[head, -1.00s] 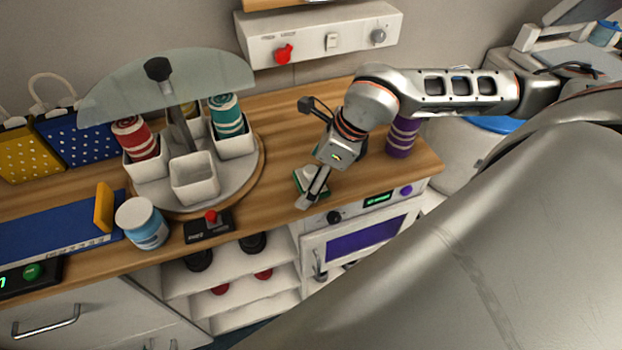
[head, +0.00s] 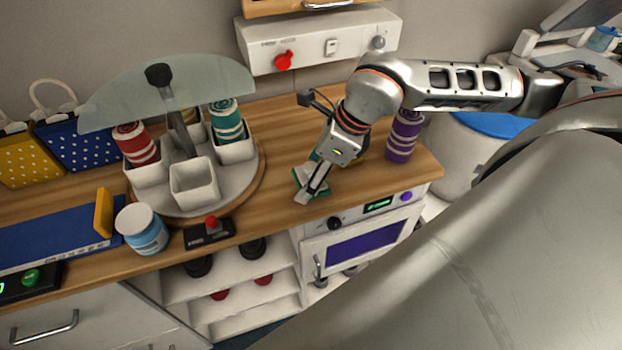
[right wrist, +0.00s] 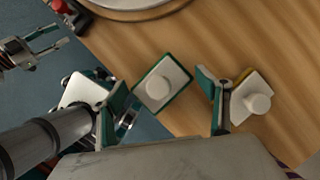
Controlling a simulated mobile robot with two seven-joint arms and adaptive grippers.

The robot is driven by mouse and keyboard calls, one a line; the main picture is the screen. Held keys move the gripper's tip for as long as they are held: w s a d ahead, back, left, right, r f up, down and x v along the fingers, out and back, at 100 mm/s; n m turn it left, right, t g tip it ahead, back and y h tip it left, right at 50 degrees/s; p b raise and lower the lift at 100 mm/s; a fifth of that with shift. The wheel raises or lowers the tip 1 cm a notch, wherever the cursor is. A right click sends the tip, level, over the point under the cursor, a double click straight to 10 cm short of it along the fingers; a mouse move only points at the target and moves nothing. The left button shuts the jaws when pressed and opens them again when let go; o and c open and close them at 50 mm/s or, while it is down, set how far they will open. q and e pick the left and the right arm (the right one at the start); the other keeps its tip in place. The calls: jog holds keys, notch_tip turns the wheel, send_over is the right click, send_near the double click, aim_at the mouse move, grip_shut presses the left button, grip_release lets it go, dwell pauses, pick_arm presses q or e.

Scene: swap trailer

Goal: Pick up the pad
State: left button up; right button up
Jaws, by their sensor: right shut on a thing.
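A white pad with a round knob and a green edge (right wrist: 162,84) lies near the counter's front edge. In the right wrist view it shows between the two fingers of my right gripper (right wrist: 164,100). In the head view my right gripper (head: 312,182) reaches down over the pad (head: 301,178) and partly covers it. The gripper is shut on the pad, which looks to be at counter level; I cannot tell whether it is lifted. Metal parts that look like my left gripper (right wrist: 40,48) show at the left of the right wrist view; its jaw state is unclear.
A second knobbed pad with a yellow edge (right wrist: 252,98) lies beside the right finger. A purple striped roll (head: 404,136) stands close behind the gripper. A turntable (head: 248,178) with white cups and a red-buttoned box (head: 208,232) are to the left. An oven (head: 362,241) is below the counter.

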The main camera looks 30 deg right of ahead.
aim_at(311, 166)
notch_tip(311, 166, up, 17)
jog(key=shift+r, duration=0.15)
jog(key=shift+o, duration=0.6)
